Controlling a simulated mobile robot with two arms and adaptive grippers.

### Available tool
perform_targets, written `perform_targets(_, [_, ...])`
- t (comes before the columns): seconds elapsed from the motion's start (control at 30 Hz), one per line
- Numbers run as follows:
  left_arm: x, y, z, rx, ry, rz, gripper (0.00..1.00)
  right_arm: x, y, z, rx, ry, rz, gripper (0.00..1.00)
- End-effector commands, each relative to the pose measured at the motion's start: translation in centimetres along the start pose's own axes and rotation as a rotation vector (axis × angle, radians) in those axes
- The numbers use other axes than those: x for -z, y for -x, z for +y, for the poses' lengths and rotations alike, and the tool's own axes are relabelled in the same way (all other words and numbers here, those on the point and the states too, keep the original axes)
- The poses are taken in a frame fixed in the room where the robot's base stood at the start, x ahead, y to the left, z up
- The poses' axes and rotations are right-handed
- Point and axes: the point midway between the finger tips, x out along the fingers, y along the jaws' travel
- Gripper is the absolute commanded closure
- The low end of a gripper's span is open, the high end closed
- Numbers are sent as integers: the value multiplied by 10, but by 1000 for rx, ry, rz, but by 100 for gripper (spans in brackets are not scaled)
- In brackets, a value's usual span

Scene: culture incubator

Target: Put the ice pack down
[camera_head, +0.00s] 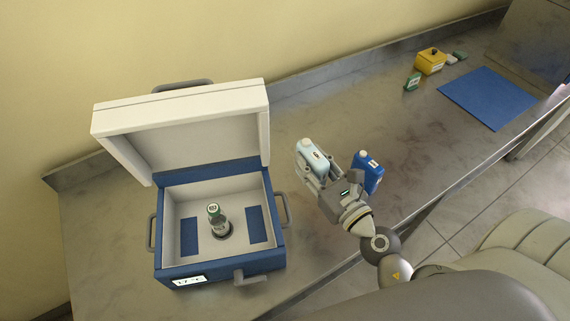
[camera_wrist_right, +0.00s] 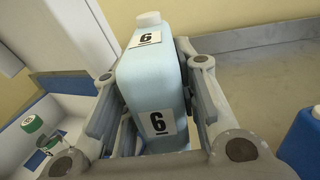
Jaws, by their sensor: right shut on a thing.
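A pale blue ice pack (camera_head: 311,153) with a white cap is held upright in my right gripper (camera_head: 318,171), to the right of the open cooler. In the right wrist view the ice pack (camera_wrist_right: 152,85) carries labels reading 6 and sits between the two fingers, which are shut on it. Its underside is hidden, so I cannot tell whether it touches the counter. A darker blue ice pack (camera_head: 371,170) stands just right of the gripper; its edge also shows in the right wrist view (camera_wrist_right: 302,145). My left gripper is not in view.
The blue-and-white cooler (camera_head: 222,262) has its lid (camera_head: 185,105) raised and holds a green-capped bottle (camera_head: 219,222). A yellow box (camera_head: 431,64), small green boxes and a blue mat (camera_head: 487,98) lie farther along the metal counter (camera_head: 300,112). Counter between is clear.

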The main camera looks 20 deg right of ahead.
Motion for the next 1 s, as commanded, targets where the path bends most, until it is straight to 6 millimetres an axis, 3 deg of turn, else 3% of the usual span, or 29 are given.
perform_targets(0.13, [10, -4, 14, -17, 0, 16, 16, 13, -31, -7, 3, -1, -6, 100])
perform_targets(0.3, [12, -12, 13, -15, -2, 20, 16, 29, -65, -14, 2, 0, -6, 100])
perform_targets(0.5, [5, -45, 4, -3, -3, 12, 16, 64, -89, -18, 2, -1, -5, 100])
perform_targets(1.0, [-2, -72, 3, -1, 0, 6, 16, 91, -112, -23, 1, -1, -3, 100])
